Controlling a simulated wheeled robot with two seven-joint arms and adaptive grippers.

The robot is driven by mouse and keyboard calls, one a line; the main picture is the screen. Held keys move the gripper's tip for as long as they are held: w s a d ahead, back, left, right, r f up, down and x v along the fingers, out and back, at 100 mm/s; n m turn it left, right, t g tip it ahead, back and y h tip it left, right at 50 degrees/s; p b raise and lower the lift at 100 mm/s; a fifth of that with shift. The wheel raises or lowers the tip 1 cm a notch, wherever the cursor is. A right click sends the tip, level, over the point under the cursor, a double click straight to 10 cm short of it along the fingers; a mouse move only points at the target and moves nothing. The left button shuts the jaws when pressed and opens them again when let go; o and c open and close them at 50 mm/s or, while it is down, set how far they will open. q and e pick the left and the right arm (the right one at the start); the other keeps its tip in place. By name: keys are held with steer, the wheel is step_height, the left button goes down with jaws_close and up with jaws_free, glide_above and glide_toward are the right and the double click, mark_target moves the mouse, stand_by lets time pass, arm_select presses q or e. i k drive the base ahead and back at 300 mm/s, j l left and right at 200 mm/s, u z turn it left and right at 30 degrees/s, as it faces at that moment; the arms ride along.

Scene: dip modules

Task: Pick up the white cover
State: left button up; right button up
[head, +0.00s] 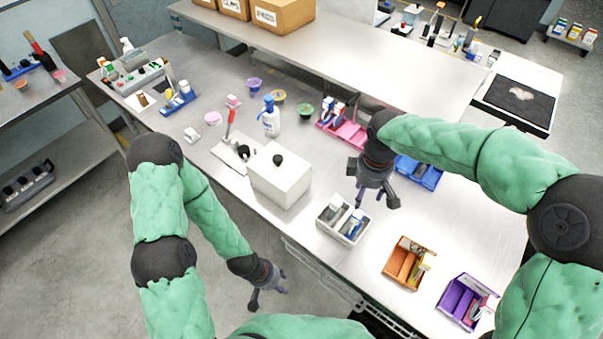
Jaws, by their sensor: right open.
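The white cover (279,182) is a box shape with a black knob on top. It stands upright on the metal table (219,190), left of centre. My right gripper (372,199) is open and empty above the table, to the right of the cover and apart from it. It points down just above and behind a white tray. My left gripper (268,293) looks open and empty. It hangs in front of the table's near edge, below the cover in the picture. What lies under the cover is hidden.
The white divided tray (331,229) is right of the cover. Orange (399,266) and purple (457,301) bins are further right.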

mark_target(278, 173)
steer(key=i+j, duration=0.15)
steer(key=j, duration=0.25)
steer(key=i+j, duration=0.15)
steer(key=j, duration=0.2)
steer(key=i+j, duration=0.15)
steer(key=j, duration=0.25)
steer(key=i+j, duration=0.15)
steer(key=j, duration=0.25)
steer(key=i+j+z, duration=0.1)
steer(key=j, duration=0.3)
